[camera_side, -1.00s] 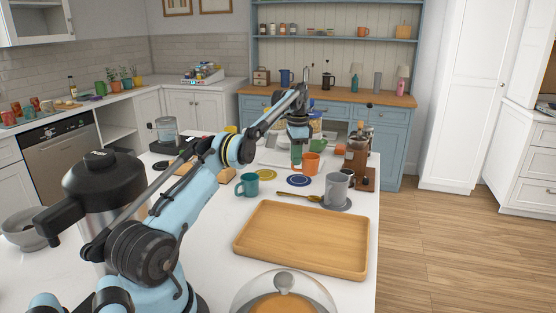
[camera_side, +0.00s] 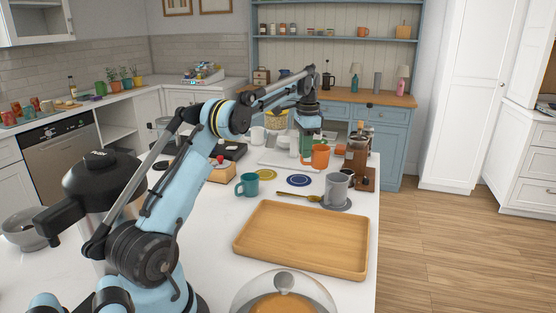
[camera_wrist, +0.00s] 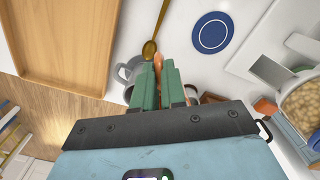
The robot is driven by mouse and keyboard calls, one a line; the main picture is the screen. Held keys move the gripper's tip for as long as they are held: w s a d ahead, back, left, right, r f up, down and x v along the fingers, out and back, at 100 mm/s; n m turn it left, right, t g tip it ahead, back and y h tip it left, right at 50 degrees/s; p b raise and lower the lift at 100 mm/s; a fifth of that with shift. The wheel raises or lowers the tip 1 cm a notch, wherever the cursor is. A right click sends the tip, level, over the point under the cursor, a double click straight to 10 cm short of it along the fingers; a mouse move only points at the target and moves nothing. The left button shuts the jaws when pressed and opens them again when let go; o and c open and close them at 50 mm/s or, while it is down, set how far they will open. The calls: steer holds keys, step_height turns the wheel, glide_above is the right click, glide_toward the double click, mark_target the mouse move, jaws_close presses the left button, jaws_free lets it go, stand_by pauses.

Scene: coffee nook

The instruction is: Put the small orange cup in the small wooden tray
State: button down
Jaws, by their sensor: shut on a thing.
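The small orange cup (camera_side: 319,155) is in my gripper (camera_side: 306,146), raised above the far part of the white counter. In the wrist view a strip of the orange cup (camera_wrist: 158,63) shows between the green fingers of my gripper (camera_wrist: 158,75); the rest is mostly hidden. The wooden tray (camera_side: 300,240) lies empty near the counter's right side, nearer the camera than the cup. In the wrist view the tray (camera_wrist: 65,45) is at upper left, to the left of the fingers.
A grey mug (camera_side: 337,187) on a saucer and a gold spoon (camera_side: 300,198) lie between cup and tray. A teal mug (camera_side: 247,185), blue coaster (camera_side: 299,181) and yellow coaster (camera_side: 265,174) are near. A coffee grinder (camera_side: 357,158) stands right; a glass dome (camera_side: 284,288) in front.

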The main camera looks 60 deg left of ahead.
steer(key=s+d+r+n, duration=0.1)
steer(key=s+d+r, duration=0.15)
steer(key=d, duration=0.35)
steer(key=s+d+r, duration=0.2)
steer(key=s+d, duration=0.2)
steer(key=d, duration=0.1)
steer(key=s+d+f+n, duration=0.2)
steer(key=s+d+f, duration=0.1)
steer(key=s+d, duration=0.7)
steer(key=shift+s+a+f, duration=0.45)
steer(key=shift+a+f, duration=1.4)
steer(key=shift+a, duration=0.15)
steer(key=shift+s+a+f, duration=0.4)
steer(key=shift+a+f, duration=1.45)
steer(key=shift+a, duration=0.15)
steer(key=shift+s+a+f, duration=0.45)
steer(key=shift+a+f, duration=1.4)
steer(key=shift+a, duration=0.15)
steer(key=shift+f, duration=0.1)
steer(key=c, duration=1.2)
jaws_free()
